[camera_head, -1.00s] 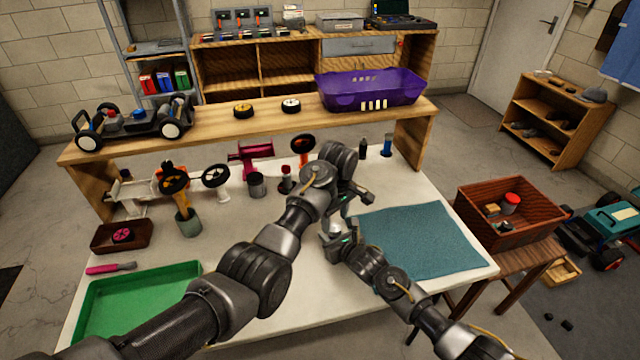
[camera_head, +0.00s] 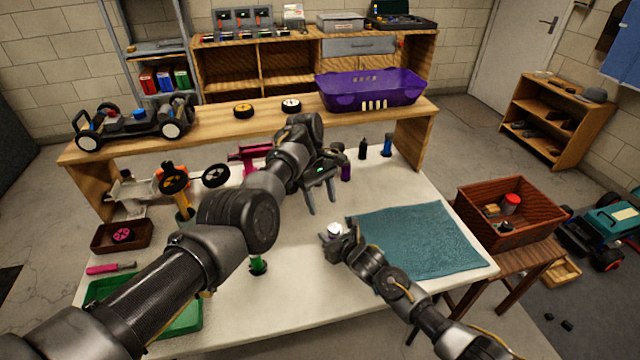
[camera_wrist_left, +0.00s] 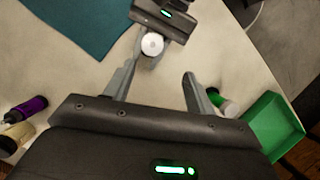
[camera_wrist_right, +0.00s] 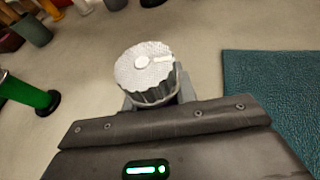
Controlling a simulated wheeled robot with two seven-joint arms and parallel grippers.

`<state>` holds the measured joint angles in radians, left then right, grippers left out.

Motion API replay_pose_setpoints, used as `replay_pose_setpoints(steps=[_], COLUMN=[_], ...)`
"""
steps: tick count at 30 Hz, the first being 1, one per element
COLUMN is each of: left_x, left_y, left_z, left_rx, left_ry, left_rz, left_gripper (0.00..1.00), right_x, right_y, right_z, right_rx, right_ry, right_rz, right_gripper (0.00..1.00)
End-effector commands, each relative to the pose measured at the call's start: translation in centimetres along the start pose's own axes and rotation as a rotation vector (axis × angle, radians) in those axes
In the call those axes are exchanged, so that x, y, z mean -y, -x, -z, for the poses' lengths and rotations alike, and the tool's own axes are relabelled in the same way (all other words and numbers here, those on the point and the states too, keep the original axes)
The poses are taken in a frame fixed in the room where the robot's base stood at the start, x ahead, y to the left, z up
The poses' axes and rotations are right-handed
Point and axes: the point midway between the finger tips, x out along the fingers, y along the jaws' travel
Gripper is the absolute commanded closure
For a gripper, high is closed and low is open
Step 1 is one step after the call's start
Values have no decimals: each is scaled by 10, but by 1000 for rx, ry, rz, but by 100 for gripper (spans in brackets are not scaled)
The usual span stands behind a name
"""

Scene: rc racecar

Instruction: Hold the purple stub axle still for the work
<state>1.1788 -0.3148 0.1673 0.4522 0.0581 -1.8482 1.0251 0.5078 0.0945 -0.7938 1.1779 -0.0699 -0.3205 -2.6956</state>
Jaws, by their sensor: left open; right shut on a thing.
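My right gripper (camera_head: 332,238) is shut on a round ribbed piece (camera_wrist_right: 147,72) with a pale grey-white top, held upright above the white table. Its white top (camera_wrist_left: 152,44) also shows between the right jaws in the left wrist view. No purple shows on it, so I cannot tell whether it is the stub axle. My left gripper (camera_head: 322,208) is open and empty, just above and behind the right one in the head view. In the left wrist view its spread fingers (camera_wrist_left: 158,76) stand apart from the held piece.
A teal mat (camera_head: 420,242) lies to the right. A green bottle (camera_head: 258,265) and a green tray (camera_head: 105,290) are at the left, partly behind my left arm. A small purple bottle (camera_head: 346,173) stands behind my left gripper. A wooden shelf (camera_head: 220,122) spans the table's back.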

Motion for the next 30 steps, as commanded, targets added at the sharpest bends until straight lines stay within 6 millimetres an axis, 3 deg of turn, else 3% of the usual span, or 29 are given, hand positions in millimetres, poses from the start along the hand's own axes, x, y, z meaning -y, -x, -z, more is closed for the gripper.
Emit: replay_pose_setpoints(steps=[3, 9, 23, 30], left_x=[-3, -6, -8, -28], left_y=[21, 36, 44, 91], left_z=[-2, -1, -2, -27], left_rx=[52, 43, 33, 149], left_ry=[11, 9, 7, -6], left_rz=[-25, -47, -56, -185], left_gripper=[45, 45, 45, 45], right_x=[0, 0, 0, 0], right_y=[0, 0, 0, 0], right_z=[0, 0, 0, 0], right_rx=[-1, -1, 0, -1], right_ry=[0, 0, 0, 0], right_rz=[0, 0, 0, 0], right_gripper=[97, 97, 97, 97])
